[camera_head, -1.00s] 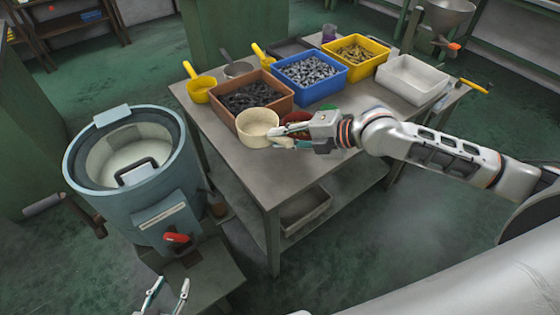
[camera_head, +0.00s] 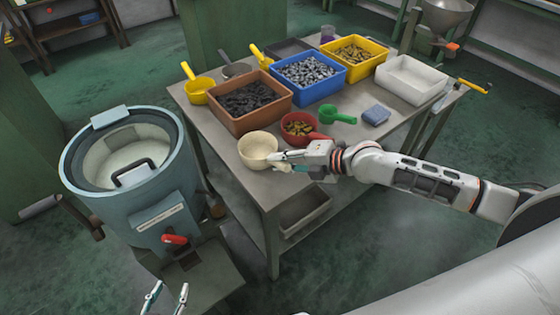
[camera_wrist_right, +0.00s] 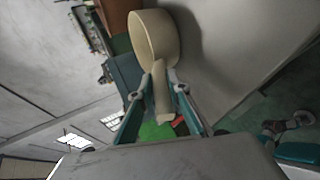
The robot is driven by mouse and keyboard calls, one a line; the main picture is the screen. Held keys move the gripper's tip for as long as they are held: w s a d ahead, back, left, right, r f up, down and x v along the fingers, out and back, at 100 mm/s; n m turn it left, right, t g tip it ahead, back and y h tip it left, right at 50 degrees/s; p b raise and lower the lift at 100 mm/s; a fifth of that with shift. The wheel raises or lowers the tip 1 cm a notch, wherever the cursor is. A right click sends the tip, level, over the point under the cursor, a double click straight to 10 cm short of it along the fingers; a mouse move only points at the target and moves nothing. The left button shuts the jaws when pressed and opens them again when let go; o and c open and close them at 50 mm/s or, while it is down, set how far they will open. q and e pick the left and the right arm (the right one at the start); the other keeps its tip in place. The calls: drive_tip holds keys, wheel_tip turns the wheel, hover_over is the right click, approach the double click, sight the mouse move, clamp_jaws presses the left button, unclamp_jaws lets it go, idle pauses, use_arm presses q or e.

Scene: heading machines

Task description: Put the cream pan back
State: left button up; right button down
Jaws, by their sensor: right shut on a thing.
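The cream pan (camera_head: 257,149) is upright at the near left part of the table, in front of the brown bin. I cannot tell whether its base touches the tabletop. My right gripper (camera_head: 281,161) is at the pan's right side, shut on its handle. In the right wrist view the pan's round bowl (camera_wrist_right: 153,40) lies beyond the fingertips, and the handle runs back between the fingers of the right gripper (camera_wrist_right: 160,88). My left gripper (camera_head: 170,286) is open and empty at the bottom of the head view, near the blue-grey machine.
A red pan (camera_head: 288,126) with brass-coloured parts is close beside the cream pan. A green scoop (camera_head: 337,115), blue block (camera_head: 376,115) and brown bin (camera_head: 234,121) are on the grey table (camera_head: 330,158). The blue-grey machine (camera_head: 169,217) stands left. The table's front right is clear.

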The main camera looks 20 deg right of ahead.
drive_tip(key=c, duration=1.9)
unclamp_jaws()
drive_tip(key=shift+f, duration=0.1)
drive_tip(key=shift+d+r, duration=0.15)
drive_tip(key=shift+r, duration=0.05)
drive_tip(key=b+v, duration=0.1)
drive_tip(key=v, duration=1)
drive_tip(key=shift+s+d+r, duration=0.15)
drive_tip(key=shift+s+d, duration=0.05)
drive_tip(key=shift+s, duration=0.1)
